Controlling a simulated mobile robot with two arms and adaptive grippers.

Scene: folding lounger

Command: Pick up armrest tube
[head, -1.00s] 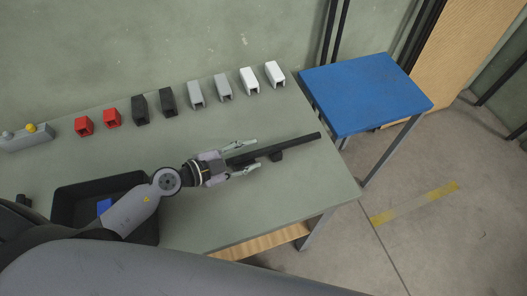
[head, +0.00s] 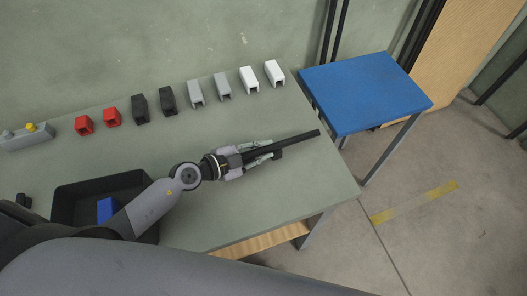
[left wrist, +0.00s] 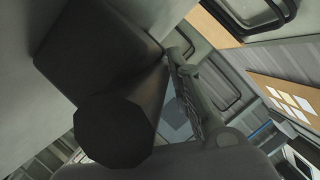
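The armrest tube (head: 298,139) is a long, straight black bar with a short block under its middle. It lies at a slant over the right part of the green-grey table, its far end pointing right. My left gripper (head: 268,150) has its fingers closed in on both sides of the tube's left part. In the left wrist view the dark tube (left wrist: 115,128) fills the near left, with a finger (left wrist: 190,100) close along its right side. Whether the tube is clear of the table is hard to tell. My right gripper is not in view.
Red, black, grey and white brackets (head: 195,94) stand in a row along the table's back edge. A black tray (head: 72,190) with a blue piece (head: 106,209) is under my left arm. A blue-topped stool (head: 365,90) stands right of the table (head: 310,185). The table's front right is clear.

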